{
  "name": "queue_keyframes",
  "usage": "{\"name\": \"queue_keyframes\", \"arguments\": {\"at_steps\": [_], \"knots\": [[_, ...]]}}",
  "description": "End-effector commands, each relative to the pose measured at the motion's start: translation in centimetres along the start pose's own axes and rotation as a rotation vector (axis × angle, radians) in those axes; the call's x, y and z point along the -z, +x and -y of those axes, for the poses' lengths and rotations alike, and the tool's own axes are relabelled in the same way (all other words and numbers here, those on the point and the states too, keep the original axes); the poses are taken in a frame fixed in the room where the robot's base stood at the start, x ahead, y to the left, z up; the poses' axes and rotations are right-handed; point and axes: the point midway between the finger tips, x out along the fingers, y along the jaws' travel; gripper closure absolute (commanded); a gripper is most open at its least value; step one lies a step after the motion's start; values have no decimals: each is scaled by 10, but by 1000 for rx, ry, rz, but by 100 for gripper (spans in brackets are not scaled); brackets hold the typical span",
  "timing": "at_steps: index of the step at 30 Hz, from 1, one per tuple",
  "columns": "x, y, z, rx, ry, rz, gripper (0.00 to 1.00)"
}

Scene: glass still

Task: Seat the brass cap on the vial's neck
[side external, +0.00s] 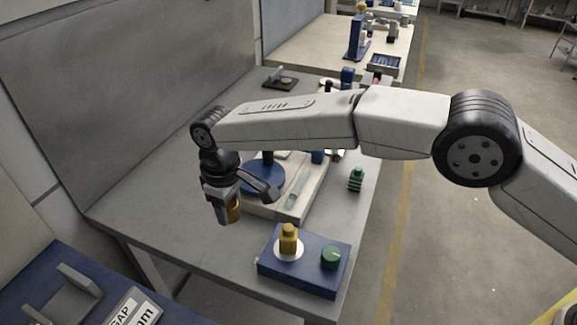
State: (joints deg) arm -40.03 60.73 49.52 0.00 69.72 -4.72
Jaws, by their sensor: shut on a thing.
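My gripper (229,213) points down above the grey table, left of the blue box. It is shut on a gold-coloured piece, which looks like the brass cap (235,210). The fingers partly hide it. A yellow-amber bottle shape with a narrower top, which looks like the vial (288,240), stands upright on a white disc (280,254) on the blue box (304,275). The held cap is apart from the vial, to its left and higher in the picture. Fine detail of the neck is too small to tell.
A green knob (331,257) sits on the blue box, right of the vial. A pale tray (292,208) with a blue stand lies behind my gripper. A ribbed green piece (356,179) stands near the table's right edge. The table's left part is clear.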

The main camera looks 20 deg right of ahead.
Motion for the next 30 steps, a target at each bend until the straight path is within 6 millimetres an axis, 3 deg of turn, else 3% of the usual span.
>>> {"name": "queue_keyframes", "arguments": {"at_steps": [18,30], "knots": [[-71,-80,-8,0,143,-2,100],[-113,-105,-9,0,209,0,100]]}}
